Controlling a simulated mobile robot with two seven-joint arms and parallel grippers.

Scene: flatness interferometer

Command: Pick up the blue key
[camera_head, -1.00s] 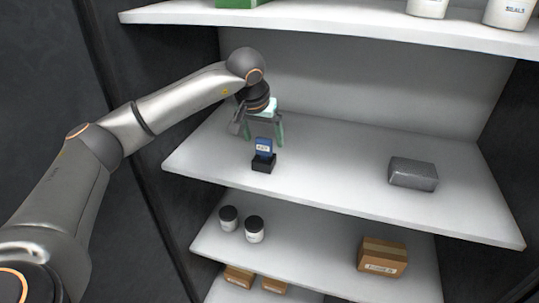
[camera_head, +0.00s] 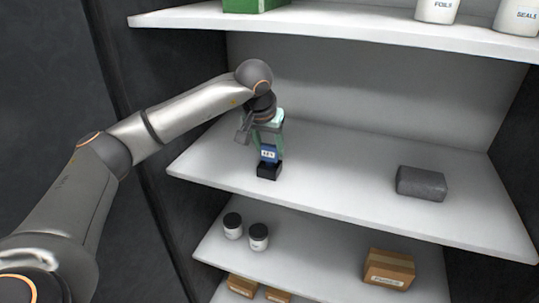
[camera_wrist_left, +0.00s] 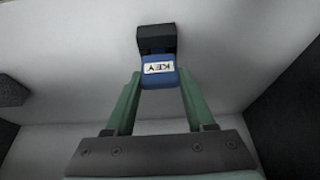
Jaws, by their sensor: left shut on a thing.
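The blue key (camera_head: 269,154) has a white label and stands upright in a small black holder (camera_head: 268,172) on the middle shelf. In the left wrist view the key (camera_wrist_left: 158,77) shows the label "KEY", with the black holder (camera_wrist_left: 156,38) just beyond it. My left gripper (camera_head: 269,150) has green fingers, which are shut on the key from both sides. The key's lower end is hidden in the holder. My right gripper is not in view.
A grey block (camera_head: 421,184) lies on the same shelf (camera_head: 340,190) to the right. Two dark-lidded jars (camera_head: 258,237) and a cardboard box (camera_head: 389,269) are on the shelf below. White containers (camera_head: 437,10) stand on the shelf above. The middle shelf is clear between holder and block.

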